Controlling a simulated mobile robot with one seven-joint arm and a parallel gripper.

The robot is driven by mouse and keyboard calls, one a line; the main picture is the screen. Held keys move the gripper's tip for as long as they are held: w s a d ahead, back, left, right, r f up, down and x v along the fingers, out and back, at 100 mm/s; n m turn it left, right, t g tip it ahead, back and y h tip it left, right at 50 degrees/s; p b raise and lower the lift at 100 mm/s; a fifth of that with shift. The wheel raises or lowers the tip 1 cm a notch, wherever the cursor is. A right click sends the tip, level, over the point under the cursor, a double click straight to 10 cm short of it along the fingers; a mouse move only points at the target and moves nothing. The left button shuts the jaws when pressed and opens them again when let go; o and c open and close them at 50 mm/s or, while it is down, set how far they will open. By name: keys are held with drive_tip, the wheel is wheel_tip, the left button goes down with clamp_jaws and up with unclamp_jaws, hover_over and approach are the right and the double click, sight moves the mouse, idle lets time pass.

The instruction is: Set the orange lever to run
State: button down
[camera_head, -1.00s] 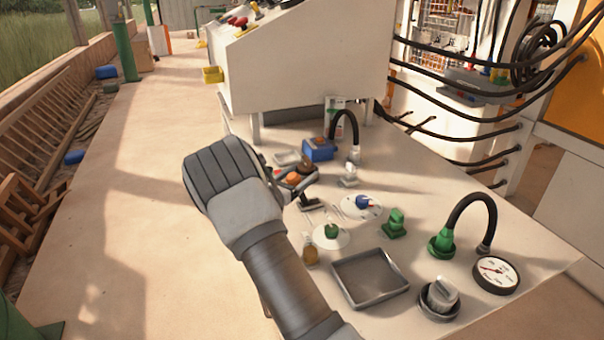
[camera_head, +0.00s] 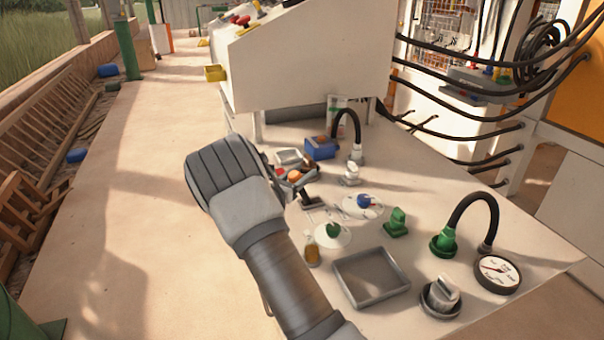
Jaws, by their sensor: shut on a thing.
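My gripper (camera_head: 283,178) is at the left part of the worktop, reaching in beside a small dark unit with orange parts. The orange lever (camera_head: 294,175) shows as a small orange knob right at my fingertips. My grey wrist and hand hide most of the fingers and the lever's left side. The jaws appear shut on the lever. I cannot read any run marking or tell the lever's exact angle.
Right of my gripper stand a blue box (camera_head: 320,148), a green knob (camera_head: 397,222), a grey tray (camera_head: 371,276), a black hose (camera_head: 470,208) and a gauge (camera_head: 497,273). A white sloped console (camera_head: 310,60) rises behind.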

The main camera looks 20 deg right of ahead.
drive_tip(key=shift+d, duration=0.1)
drive_tip(key=d+m+y, duration=0.1)
drive_tip(key=d, duration=0.1)
drive_tip(key=d+m+g+y+p, duration=0.1)
drive_tip(key=d+y, duration=0.1)
drive_tip(key=d, duration=0.1)
drive_tip(key=d+f+m+g+y+p, duration=0.1)
drive_tip(key=d+y, duration=0.1)
drive_tip(key=shift+d, duration=0.15)
drive_tip(key=shift+d+f+m+y+b, duration=0.3)
drive_tip(key=shift+d+y+b, duration=0.1)
drive_tip(key=shift+d+b, duration=0.05)
drive_tip(key=shift+s+d+f+g+b, duration=0.1)
drive_tip(key=shift+d+f+g+b, duration=0.2)
drive_tip(key=shift+d+b, duration=0.15)
drive_tip(key=shift+d+f, duration=0.1)
drive_tip(key=shift+c, duration=1.8)
unclamp_jaws()
drive_tip(key=shift+o, duration=0.3)
